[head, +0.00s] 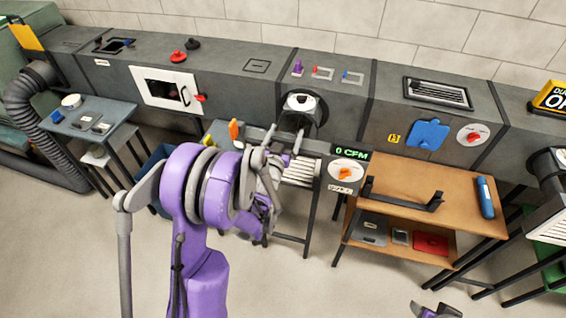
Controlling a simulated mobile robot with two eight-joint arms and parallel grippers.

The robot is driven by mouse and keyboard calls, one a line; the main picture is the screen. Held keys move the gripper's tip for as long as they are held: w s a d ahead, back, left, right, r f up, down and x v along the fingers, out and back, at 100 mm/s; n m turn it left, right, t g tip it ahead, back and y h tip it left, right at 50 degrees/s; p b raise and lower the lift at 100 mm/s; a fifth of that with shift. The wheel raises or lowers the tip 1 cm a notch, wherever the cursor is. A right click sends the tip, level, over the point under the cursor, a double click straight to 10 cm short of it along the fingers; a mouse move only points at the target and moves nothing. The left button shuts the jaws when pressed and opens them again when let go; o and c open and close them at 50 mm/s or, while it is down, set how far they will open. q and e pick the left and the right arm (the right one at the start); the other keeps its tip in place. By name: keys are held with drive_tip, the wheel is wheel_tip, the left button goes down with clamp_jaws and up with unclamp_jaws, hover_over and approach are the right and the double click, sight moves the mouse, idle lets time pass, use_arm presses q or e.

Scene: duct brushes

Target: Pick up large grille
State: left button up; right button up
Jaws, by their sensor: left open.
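A large dark-framed grille (437,93) with pale slats lies on top of the grey duct, right of centre. A second, white-slatted grille (303,173) shows lower down beside my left gripper; the arm hides part of it. I cannot tell for sure which one is the large grille. My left gripper (272,178) is open, in front of the duct's middle section, and no object shows in it. It is well left of the dark-framed grille. Only a small part of my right gripper (436,311) shows at the bottom edge.
A wooden table (440,178) holds a black handled bar (403,196) and a blue cylinder (486,197); its lower shelf carries flat plates and a red item (430,243). A small grey table (95,112) stands left. A blue plate (428,134) is on the duct front. The front floor is clear.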

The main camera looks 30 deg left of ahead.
use_arm(q)
drive_tip(key=c, duration=1.4)
drive_tip(key=shift+r, duration=0.1)
wheel_tip(320, 180, up, 38)
drive_tip(key=p, duration=0.1)
idle(0.8)
drive_tip(key=shift+f, duration=0.2)
